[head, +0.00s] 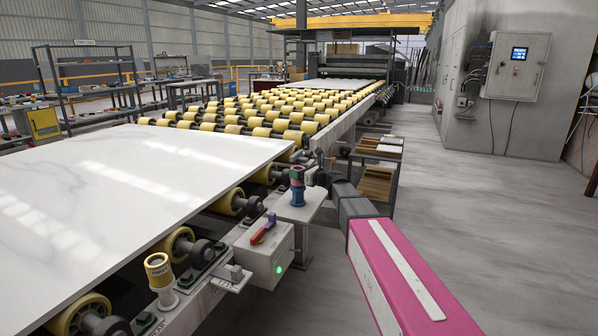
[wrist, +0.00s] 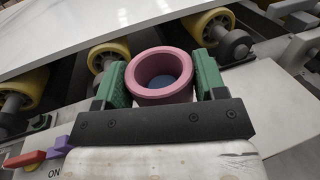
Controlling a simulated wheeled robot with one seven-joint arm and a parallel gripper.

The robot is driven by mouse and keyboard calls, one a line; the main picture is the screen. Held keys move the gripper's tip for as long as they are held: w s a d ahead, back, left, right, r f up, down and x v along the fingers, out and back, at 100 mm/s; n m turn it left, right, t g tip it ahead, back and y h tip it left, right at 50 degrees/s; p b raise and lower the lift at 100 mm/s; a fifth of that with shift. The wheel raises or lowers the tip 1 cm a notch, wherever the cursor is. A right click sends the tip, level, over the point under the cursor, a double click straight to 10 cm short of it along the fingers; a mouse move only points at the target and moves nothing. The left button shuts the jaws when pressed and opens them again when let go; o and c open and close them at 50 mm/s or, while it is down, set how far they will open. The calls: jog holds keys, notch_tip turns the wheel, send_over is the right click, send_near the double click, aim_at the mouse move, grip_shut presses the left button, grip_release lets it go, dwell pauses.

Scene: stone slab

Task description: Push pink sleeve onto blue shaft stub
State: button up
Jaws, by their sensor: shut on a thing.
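The pink sleeve (wrist: 134,88) is a thick open ring, seen from above in the wrist view. My gripper (wrist: 160,76) is shut on it, with a green finger pad on each side. Blue (wrist: 163,82) shows down inside the sleeve's bore. In the head view the blue shaft stub (head: 298,197) stands upright on a grey plate beside the rollers. My gripper (head: 300,177) is at its top, with the sleeve (head: 296,168) directly above or around the stub's upper end. How deep the stub sits in the sleeve cannot be told.
A white stone slab (head: 130,190) lies on yellow rollers at the left. A grey box (head: 262,255) with a red and purple switch (head: 263,229) and green light is just in front of the stub. A yellow-topped cylinder (head: 158,268) stands nearer. The floor at right is clear.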

jog(key=shift+f, duration=0.7)
jog(key=o, duration=1)
jog(key=v, duration=1)
jog(key=shift+s+d, duration=0.25)
jog(key=shift+d, duration=0.1)
jog(key=shift+f, duration=0.1)
